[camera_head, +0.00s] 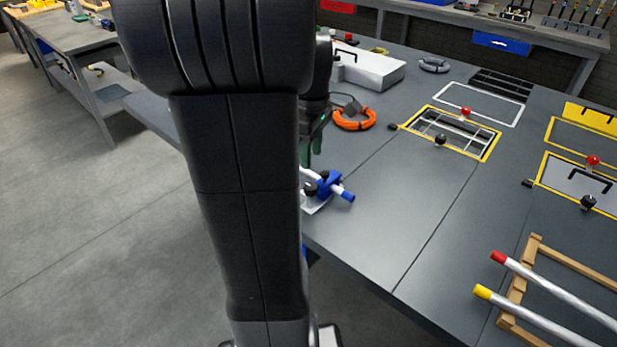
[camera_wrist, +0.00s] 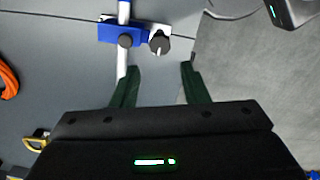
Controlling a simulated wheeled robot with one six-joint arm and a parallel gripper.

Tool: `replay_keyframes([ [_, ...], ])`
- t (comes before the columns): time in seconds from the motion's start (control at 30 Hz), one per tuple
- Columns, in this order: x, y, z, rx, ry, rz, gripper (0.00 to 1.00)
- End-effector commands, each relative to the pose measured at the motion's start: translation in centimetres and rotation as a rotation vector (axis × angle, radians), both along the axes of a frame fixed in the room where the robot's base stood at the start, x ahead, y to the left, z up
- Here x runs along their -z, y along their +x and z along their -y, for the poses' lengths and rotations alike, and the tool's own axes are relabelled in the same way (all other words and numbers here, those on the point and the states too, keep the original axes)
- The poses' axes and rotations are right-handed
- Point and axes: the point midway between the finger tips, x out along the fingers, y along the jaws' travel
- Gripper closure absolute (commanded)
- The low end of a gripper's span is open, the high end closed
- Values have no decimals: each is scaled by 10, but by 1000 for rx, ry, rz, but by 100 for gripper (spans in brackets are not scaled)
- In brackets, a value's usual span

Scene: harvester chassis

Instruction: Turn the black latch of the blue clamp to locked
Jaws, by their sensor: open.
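The blue clamp (camera_head: 333,183) sits at the table's near edge on a pale plate, around a white rod with a blue end. In the wrist view the clamp (camera_wrist: 108,33) is at the top, left of centre. One round black knob (camera_wrist: 125,41) is on its blue body. A second black knob (camera_wrist: 159,43), with a pale stripe, stands just right of it; I cannot tell for certain which is the latch. My gripper (camera_wrist: 158,68) is open and empty, its green fingers apart just below the knobs in the picture. In the head view my arm partly hides the gripper.
An orange ring (camera_head: 354,119) and a white box (camera_head: 372,70) lie farther back on the grey table. A yellow-framed panel (camera_head: 487,143) with red and black knobs is to the right. Two capped tubes (camera_head: 550,292) rest on a wooden rack. The tabletop right of the clamp is clear.

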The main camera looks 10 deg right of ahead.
Motion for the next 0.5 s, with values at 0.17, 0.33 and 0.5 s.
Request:
replay_keyframes([
  [0.17,41,-1,0,1,1,-4,59],
  [0.33,71,-1,0,1,1,-3,59],
  [0.5,87,-1,0,1,1,-1,59],
])
